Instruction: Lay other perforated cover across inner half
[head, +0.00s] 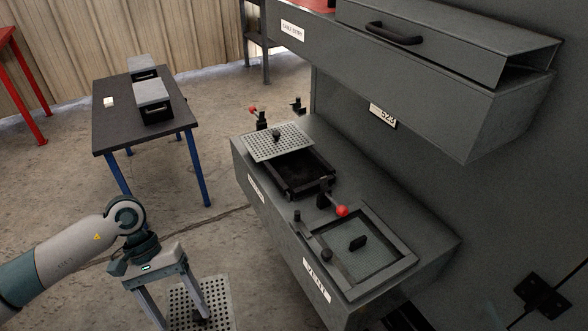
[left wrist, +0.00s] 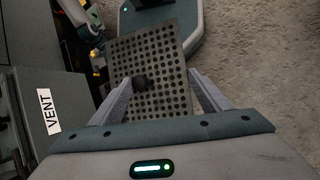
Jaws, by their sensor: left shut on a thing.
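My left gripper (head: 190,316) is shut on a grey perforated cover (head: 222,297), low in front of the bench unit. The cover also shows in the left wrist view (left wrist: 165,60), with a dark knob (left wrist: 140,83) near the fingers; the exact grip contact is unclear. Another perforated cover (head: 272,146) with a dark knob lies at the far end of the bench, partly over a dark open recess (head: 306,180). At the near end, a frame (head: 385,280) surrounds a perforated surface (head: 368,257) with a black handle. My right gripper is not in view.
Red-knobbed clamps (head: 342,211) stand beside the recess. A grey hood with a handle (head: 395,35) overhangs the bench's back. A VENT label (head: 316,281) marks its front. A dark table (head: 110,125) with two grey-topped boxes stands at left, with open floor between.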

